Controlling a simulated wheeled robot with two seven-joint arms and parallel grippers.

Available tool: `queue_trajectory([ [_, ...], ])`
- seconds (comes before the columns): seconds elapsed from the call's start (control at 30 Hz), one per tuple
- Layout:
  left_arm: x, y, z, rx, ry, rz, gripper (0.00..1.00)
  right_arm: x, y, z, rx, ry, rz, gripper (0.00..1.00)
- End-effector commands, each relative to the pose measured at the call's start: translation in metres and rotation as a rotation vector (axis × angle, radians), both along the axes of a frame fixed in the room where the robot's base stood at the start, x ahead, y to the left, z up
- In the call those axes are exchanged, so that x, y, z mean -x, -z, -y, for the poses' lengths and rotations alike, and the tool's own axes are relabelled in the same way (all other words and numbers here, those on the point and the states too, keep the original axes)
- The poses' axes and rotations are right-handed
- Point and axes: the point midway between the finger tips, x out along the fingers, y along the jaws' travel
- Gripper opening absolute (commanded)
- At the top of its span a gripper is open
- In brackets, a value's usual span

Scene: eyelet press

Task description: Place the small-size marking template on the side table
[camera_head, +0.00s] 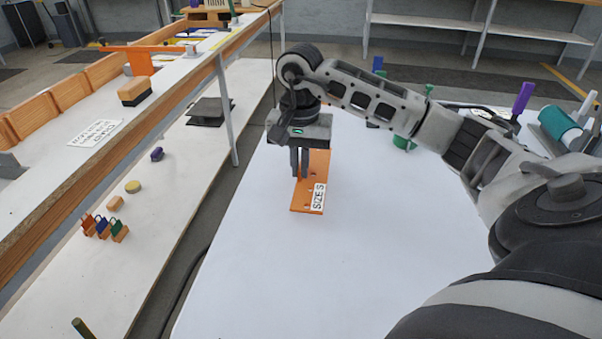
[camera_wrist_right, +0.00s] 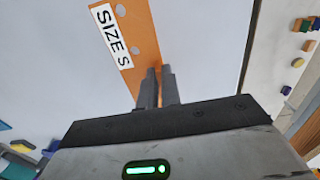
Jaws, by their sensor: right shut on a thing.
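The small-size marking template (camera_head: 313,172) is a flat orange plate with a white "SIZE S" label and small holes. My right gripper (camera_head: 300,174) is over it, pointing down, with its fingers shut on the plate. In the right wrist view the template (camera_wrist_right: 146,45) runs up from between the fingers (camera_wrist_right: 160,82), over a white surface. The template is flat at or just above the white table (camera_head: 270,270); I cannot tell whether it touches. The gripper hides part of it. My left gripper is not in view.
A long workbench (camera_head: 50,170) with a lower shelf stands at the left, across a narrow gap. Small coloured padlocks (camera_head: 103,228) sit on that shelf. A purple-handled tool (camera_head: 522,98) and a teal roll (camera_head: 558,122) stand at the right. The table's front is clear.

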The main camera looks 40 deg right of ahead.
Motion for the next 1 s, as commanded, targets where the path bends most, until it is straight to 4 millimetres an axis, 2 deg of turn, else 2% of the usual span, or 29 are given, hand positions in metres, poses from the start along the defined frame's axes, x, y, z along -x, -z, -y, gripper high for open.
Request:
queue_trajectory([
  [0.03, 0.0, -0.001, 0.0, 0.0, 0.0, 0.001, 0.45, 0.001, 0.01, 0.001, 0.0, 0.001, -0.006, 0.0],
  [0.17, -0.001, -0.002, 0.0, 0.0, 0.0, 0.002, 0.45, 0.001, 0.025, 0.001, 0.0, 0.001, -0.004, 0.0],
  [0.57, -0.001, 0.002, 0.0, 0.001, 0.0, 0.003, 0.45, 0.001, 0.031, 0.002, 0.001, 0.001, 0.0, 0.0],
  [0.67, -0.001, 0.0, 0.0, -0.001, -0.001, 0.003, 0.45, 0.001, 0.03, 0.002, 0.001, 0.001, -0.001, 0.27],
  [1.0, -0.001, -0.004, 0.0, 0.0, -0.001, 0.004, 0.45, 0.001, 0.026, 0.002, 0.001, 0.0, -0.002, 0.27],
])
